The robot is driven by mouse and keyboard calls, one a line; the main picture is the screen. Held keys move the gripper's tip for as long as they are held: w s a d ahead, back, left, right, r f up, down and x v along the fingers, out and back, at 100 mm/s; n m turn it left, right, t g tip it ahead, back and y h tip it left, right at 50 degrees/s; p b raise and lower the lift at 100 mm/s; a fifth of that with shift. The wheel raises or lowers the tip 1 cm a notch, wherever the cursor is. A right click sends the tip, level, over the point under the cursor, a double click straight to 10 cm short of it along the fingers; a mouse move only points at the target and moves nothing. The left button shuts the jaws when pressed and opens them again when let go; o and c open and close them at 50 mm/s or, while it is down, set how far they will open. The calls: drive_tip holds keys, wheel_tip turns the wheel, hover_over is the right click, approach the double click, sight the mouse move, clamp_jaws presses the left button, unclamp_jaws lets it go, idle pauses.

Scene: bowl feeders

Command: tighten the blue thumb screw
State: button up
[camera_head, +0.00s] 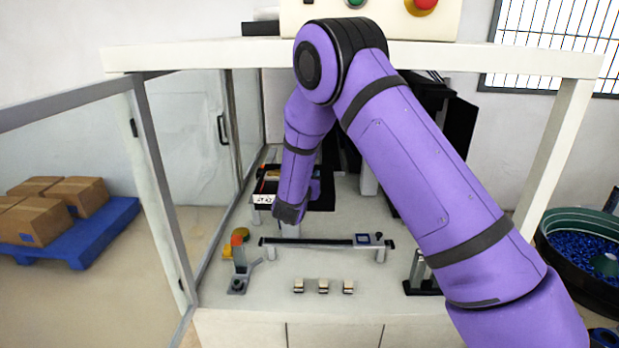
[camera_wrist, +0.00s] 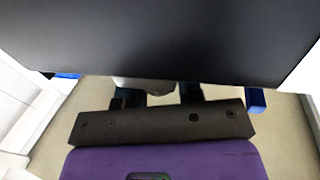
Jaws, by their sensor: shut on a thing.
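My gripper (camera_head: 289,222) points down over the back edge of a dark rail (camera_head: 310,243) on the white bench in the head view. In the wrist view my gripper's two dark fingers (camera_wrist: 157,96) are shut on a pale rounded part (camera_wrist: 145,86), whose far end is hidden. A large dark surface covers the fingertips and the top of that view. I cannot make out a blue thumb screw between the fingers. A small blue block (camera_head: 362,240) sits near the rail's right end. A blue piece (camera_wrist: 256,100) also shows right of the fingers in the wrist view; I cannot tell what it is.
Several small pale-and-dark pieces, including one (camera_head: 323,287), stand in a row at the bench front. An orange-and-yellow fitting (camera_head: 238,240) stands left of the rail. A dark tray (camera_head: 265,187) lies behind. White frame posts (camera_head: 560,150) and clear panels flank the bench.

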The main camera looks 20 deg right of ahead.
drive_tip(key=shift+m+g+h, duration=1.6)
drive_tip(key=shift+h, duration=0.3)
drive_tip(key=o, duration=0.9)
drive_tip(key=v, duration=1)
drive_tip(key=shift+s+a, duration=0.1)
drive_tip(key=shift+a, duration=0.3)
